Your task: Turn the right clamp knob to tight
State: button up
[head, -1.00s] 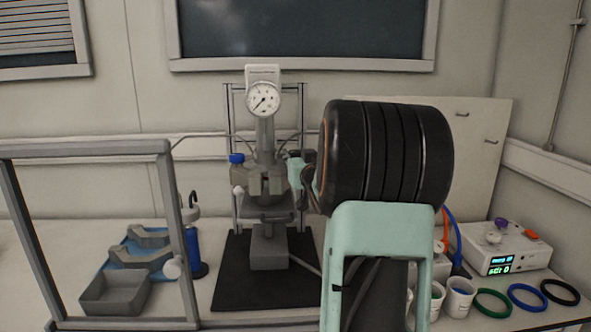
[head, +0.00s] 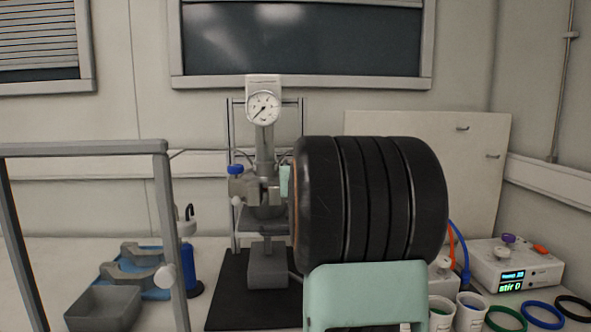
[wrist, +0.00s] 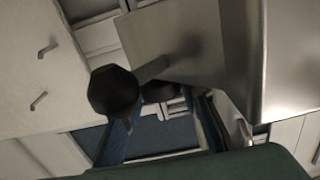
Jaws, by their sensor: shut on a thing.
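The pressure reactor (head: 263,205) stands on a black mat (head: 228,300), with a round gauge (head: 263,108) on top. A blue clamp knob (head: 236,170) is on its left side. My gripper shows only as a pale green piece (head: 285,180) at the reactor's right side, where it is shut on the right clamp knob. The rest of my gripper and that knob are hidden behind my black arm link. In the wrist view, a black faceted knob (wrist: 113,90) on a grey stem shows beside a steel body (wrist: 285,60); its identity is unclear.
A grey frame (head: 165,220) stands at the front left, near a grey bin (head: 103,308) and a blue tray with grey parts. At right are a stirrer unit (head: 512,266), white cups (head: 470,310) and coloured rings (head: 545,315). A pale panel (head: 470,180) stands behind.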

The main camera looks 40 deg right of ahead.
jog(key=o, duration=0.9)
jog(key=shift+v, duration=3.8)
